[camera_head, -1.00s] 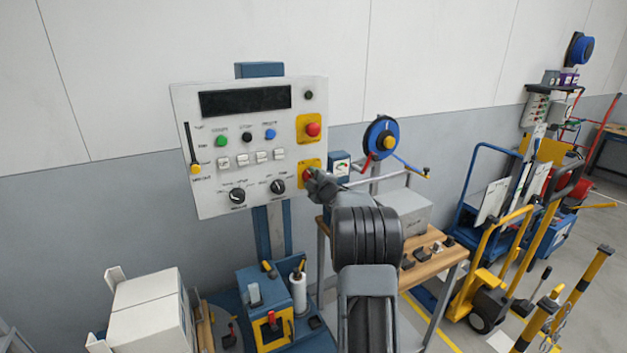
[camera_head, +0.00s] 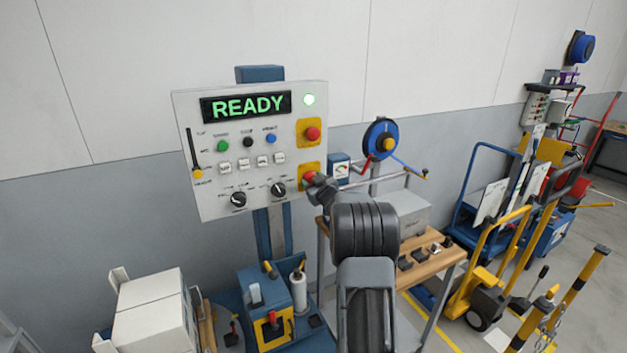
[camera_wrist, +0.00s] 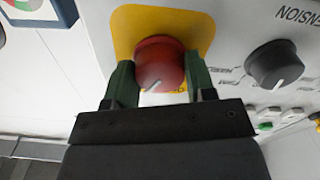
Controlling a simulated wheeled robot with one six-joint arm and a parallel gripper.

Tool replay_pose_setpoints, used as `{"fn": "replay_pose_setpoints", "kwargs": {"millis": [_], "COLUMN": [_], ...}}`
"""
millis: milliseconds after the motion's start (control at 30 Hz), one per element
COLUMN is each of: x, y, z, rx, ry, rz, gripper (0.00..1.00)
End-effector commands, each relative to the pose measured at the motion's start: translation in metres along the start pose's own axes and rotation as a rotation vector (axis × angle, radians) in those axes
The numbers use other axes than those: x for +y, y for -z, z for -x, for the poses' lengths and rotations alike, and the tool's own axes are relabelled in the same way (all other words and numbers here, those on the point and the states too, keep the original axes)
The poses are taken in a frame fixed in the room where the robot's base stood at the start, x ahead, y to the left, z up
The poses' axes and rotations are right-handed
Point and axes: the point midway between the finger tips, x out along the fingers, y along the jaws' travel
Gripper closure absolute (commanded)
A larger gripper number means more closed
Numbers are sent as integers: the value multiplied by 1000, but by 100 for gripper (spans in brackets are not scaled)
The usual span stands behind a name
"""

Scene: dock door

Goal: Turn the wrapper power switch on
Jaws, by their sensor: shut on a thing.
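The wrapper control panel (camera_head: 225,180) is a white box on a blue post, left of the middle in the head view. Its display (camera_head: 247,106) reads READY in green, and the lamp (camera_head: 309,99) beside it is lit. The red power switch (camera_wrist: 158,66) is a round knob on a yellow plate (camera_wrist: 203,28); its white pointer slants toward the lower left in the wrist view. My gripper (camera_wrist: 160,82) is shut on this red knob, with a green finger on each side. In the head view my gripper (camera_head: 309,184) hides most of the knob.
A red button on a yellow plate (camera_head: 312,133) sits just above the switch. A black tension knob (camera_wrist: 275,66) is beside it. A wooden bench (camera_head: 432,262) stands right of the panel, and white boxes (camera_head: 150,310) stand at lower left.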

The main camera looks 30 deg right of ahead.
Motion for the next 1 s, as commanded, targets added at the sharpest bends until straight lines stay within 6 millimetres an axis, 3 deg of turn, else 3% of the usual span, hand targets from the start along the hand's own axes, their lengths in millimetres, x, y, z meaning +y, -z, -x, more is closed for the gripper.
{"fn": "replay_pose_setpoints", "kwargs": {"millis": [400,1000], "x": [0,0], "y": [1,1], "z": [0,0], "rx": [0,2], "ry": [0,-1], "rz": [-241,-310], "gripper": [73,73]}}
